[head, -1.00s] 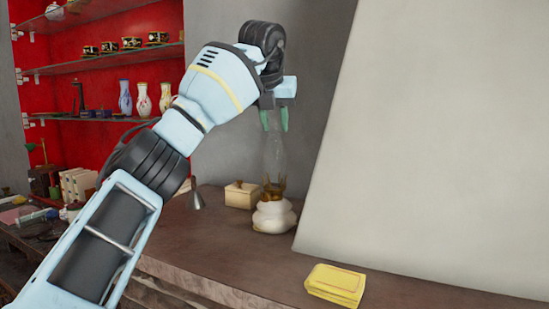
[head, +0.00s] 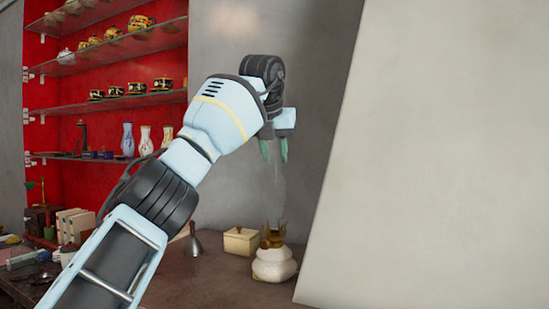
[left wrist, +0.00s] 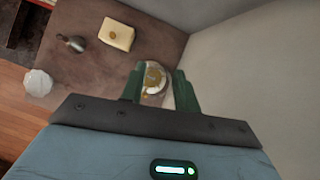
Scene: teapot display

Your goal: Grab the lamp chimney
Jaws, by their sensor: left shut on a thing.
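The clear glass lamp chimney (head: 278,188) is faint against the grey wall in the head view. My left gripper (head: 274,151) is shut on its upper part and holds it upright. Its lower end shows just above the brass burner (head: 273,238) of the white lamp base (head: 273,265). In the left wrist view my left fingers (left wrist: 160,95) are on either side of the glass, with the lamp base seen below between them. The glass outline is hard to make out there. My right gripper is not in view.
A cream lidded box (head: 240,241) and a small metal bell-shaped item (head: 194,243) stand left of the lamp. A large pale panel (head: 430,150) rises close on the right. Glass shelves with vases (head: 146,140) stand behind at left.

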